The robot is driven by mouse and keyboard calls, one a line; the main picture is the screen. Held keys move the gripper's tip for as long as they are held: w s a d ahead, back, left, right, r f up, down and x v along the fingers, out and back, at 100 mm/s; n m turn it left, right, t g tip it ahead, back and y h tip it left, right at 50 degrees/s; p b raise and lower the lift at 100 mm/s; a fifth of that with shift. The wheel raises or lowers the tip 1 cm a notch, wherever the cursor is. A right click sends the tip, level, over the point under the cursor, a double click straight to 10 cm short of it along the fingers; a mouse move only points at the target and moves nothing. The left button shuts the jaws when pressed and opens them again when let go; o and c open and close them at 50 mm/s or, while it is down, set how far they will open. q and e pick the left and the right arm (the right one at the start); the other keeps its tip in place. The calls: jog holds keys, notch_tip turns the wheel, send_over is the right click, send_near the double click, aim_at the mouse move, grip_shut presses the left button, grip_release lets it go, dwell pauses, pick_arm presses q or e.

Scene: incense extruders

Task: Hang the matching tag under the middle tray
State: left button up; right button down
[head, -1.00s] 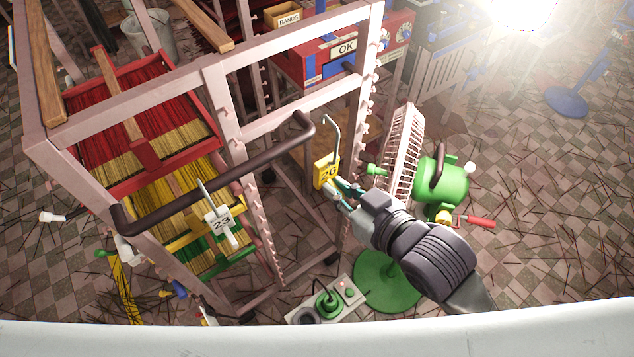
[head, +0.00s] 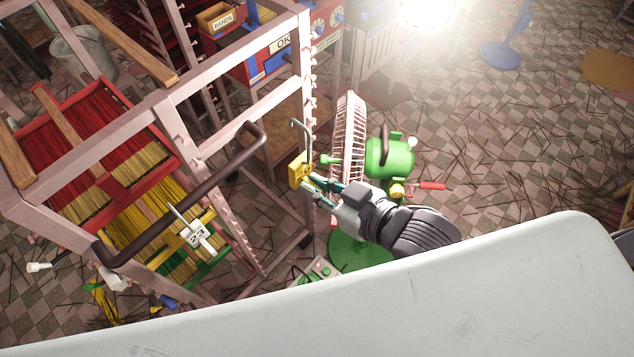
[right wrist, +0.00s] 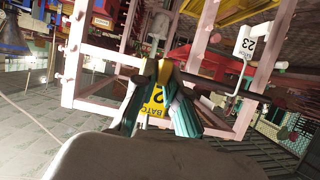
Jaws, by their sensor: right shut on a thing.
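My right gripper (head: 306,185) is shut on a yellow tag (head: 298,168) with a pale metal hook standing up from it. The tag also shows in the right wrist view (right wrist: 155,102), with "BATCH" and part of a number, the rest hidden by the fingers. The gripper holds it right of the rack, near its right post. In the rack, a red tray (head: 118,178) is on top, a yellow tray (head: 207,214) is below it, and a green tray (head: 213,262) is lowest. A white tag (head: 198,236) reading "23" hangs before the yellow tray. My left gripper is out of view.
A dark handle bar (head: 190,196) sticks out along the rack's (head: 225,132) front. A green fan (head: 388,158) with a pale cage stands right behind my right gripper. A red box marked "OK" (head: 262,68) stands behind. Sticks litter the floor; the right side is fairly open.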

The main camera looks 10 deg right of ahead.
jog(key=shift+s+d+r+p, duration=0.1)
jog(key=shift+s+d+p, duration=0.3)
jog(key=shift+s+p, duration=0.15)
jog(key=shift+s+d+r+p, duration=0.1)
jog(key=shift+s+d+p, duration=0.35)
jog(key=shift+s, duration=0.15)
jog(key=s+d+p, duration=0.2)
jog(key=s+d, duration=0.1)
jog(key=s, duration=0.2)
jog(key=shift+d, duration=0.15)
jog(key=shift+f, duration=0.1)
